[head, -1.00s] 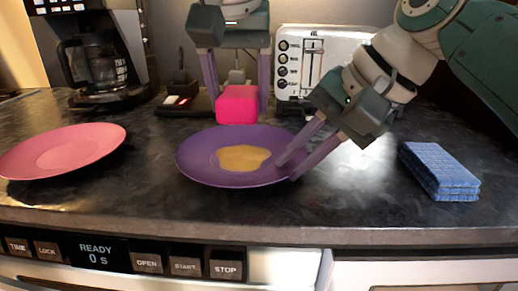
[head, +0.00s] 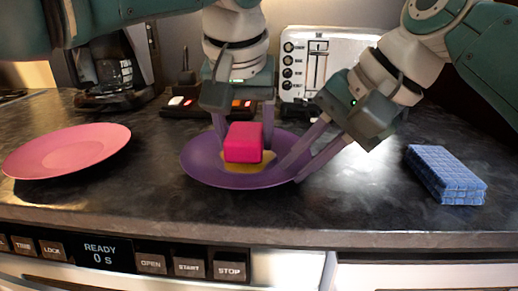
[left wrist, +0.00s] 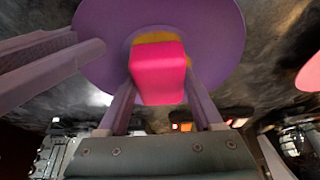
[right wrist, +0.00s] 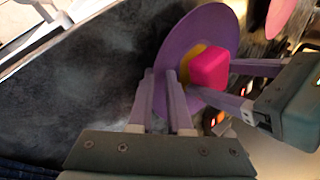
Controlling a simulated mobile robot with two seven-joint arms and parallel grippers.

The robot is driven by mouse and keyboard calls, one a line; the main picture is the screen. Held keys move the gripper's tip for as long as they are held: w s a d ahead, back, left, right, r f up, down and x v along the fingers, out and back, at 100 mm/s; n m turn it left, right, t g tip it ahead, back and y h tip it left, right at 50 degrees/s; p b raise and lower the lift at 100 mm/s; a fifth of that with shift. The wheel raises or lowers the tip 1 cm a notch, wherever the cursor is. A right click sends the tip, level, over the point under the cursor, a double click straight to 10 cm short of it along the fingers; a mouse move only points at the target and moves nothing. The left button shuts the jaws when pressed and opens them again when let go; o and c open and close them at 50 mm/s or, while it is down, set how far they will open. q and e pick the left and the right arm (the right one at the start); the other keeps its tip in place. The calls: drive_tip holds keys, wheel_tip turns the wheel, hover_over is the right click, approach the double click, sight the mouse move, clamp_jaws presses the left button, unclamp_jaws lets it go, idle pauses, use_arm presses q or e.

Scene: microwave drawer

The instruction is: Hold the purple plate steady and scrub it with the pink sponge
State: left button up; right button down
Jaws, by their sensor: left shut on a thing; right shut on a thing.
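The purple plate (head: 200,170) lies on the dark counter with a yellowish stain (head: 232,167) in its middle. My left gripper (head: 244,130) is shut on the pink sponge (head: 243,143) and holds it over the stain, at or just above the plate; contact is hard to tell. The sponge also shows in the left wrist view (left wrist: 158,75) and the right wrist view (right wrist: 209,68), covering part of the stain. My right gripper (head: 297,165) is shut on the plate's right rim. Its fingers straddle the edge in the right wrist view (right wrist: 165,85).
A pink plate (head: 65,150) lies at the left and a blue sponge (head: 447,174) at the right. A coffee maker (head: 108,70), a dark item with lit switches (head: 185,101) and a white toaster (head: 318,60) stand behind. The counter's front edge is clear.

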use_arm(q)
drive_tip(key=shift+f, duration=0.65)
idle(0.7)
drive_tip(key=o, duration=1.3)
drive_tip(key=shift+r, duration=0.1)
drive_tip(key=shift+r, duration=0.5)
drive_tip(key=shift+c, duration=0.5)
clamp_jaws()
